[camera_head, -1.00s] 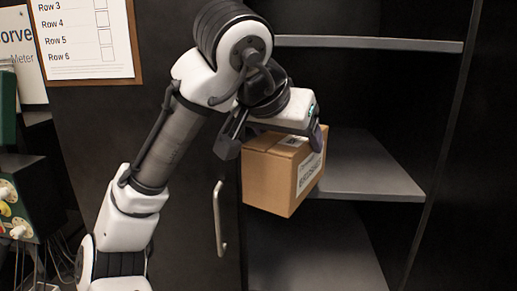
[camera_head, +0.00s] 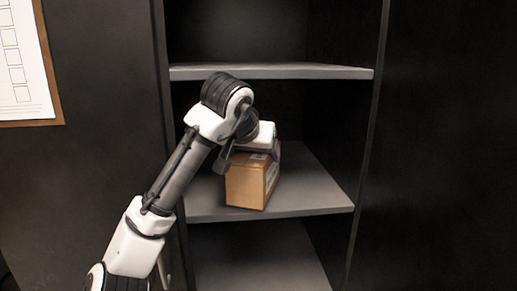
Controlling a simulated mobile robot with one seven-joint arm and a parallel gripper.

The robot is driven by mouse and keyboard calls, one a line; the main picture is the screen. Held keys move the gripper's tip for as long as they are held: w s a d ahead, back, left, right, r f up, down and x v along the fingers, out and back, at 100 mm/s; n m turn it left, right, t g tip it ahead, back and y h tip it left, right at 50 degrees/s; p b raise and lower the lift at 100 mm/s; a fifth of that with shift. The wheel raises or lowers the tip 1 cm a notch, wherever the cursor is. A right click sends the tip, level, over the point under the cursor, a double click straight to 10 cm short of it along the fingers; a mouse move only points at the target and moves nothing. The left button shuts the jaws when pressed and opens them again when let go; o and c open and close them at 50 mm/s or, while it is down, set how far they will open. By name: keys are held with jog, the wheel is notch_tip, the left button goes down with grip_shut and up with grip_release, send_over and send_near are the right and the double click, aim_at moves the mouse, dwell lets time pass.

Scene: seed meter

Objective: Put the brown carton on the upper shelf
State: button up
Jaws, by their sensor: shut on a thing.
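The brown carton (camera_head: 246,187) is a small cardboard box with a white label on its right side. It is inside the dark cabinet, at the left part of the middle grey shelf (camera_head: 315,195), below the upper shelf (camera_head: 290,71). My gripper (camera_head: 250,152) is shut on the top of the carton, with one finger at each side. The carton looks upright. I cannot tell whether its base touches the middle shelf or hangs just above it. The far finger is partly hidden by the carton and the gripper body.
The upper shelf's front edge spans the cabinet opening above my wrist. The space above that shelf looks empty. A lower compartment (camera_head: 255,262) is open below. Dark cabinet panels stand at both sides, and a framed paper chart (camera_head: 25,65) hangs at the left.

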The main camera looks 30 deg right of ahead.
jog(key=shift+w+d+f+p, duration=0.25)
jog(key=shift+w+d+p, duration=0.55)
jog(key=shift+w+d, duration=0.4)
jog(key=shift+s+f, duration=0.1)
jog(key=shift+f, duration=0.35)
jog(key=shift+f, duration=0.1)
jog(key=o, duration=1.5)
jog(key=b+v, duration=0.3)
jog(key=v, duration=0.9)
